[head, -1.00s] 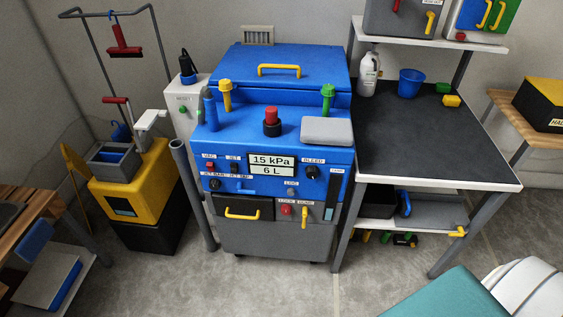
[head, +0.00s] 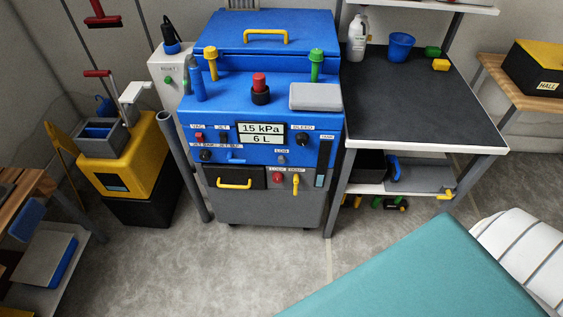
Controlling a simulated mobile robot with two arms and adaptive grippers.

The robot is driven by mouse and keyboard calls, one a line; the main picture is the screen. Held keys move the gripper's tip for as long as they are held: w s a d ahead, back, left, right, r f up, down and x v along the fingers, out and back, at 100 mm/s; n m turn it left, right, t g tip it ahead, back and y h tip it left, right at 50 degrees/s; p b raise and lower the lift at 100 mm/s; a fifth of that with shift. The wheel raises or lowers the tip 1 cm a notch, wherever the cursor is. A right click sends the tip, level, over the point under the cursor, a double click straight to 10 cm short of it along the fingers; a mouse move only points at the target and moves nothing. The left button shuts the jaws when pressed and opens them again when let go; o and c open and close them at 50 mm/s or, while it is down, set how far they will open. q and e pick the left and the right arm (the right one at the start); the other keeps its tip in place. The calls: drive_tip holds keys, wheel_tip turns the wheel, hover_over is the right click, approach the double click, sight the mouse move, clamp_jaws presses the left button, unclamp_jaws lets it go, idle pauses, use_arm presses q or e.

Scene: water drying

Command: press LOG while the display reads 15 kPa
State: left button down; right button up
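The blue machine (head: 255,92) stands upright in the middle of the head view. Its display (head: 260,134) reads 15 kPa on the top line and 6 L below. Nothing covers the button or the display. Neither of my grippers is in view.
A black-topped bench (head: 420,103) stands right of the machine. A yellow bucket unit (head: 128,165) and a grey post (head: 184,167) stand left. A teal flat surface (head: 425,275) fills the lower right. Grey floor (head: 260,262) before the machine is clear.

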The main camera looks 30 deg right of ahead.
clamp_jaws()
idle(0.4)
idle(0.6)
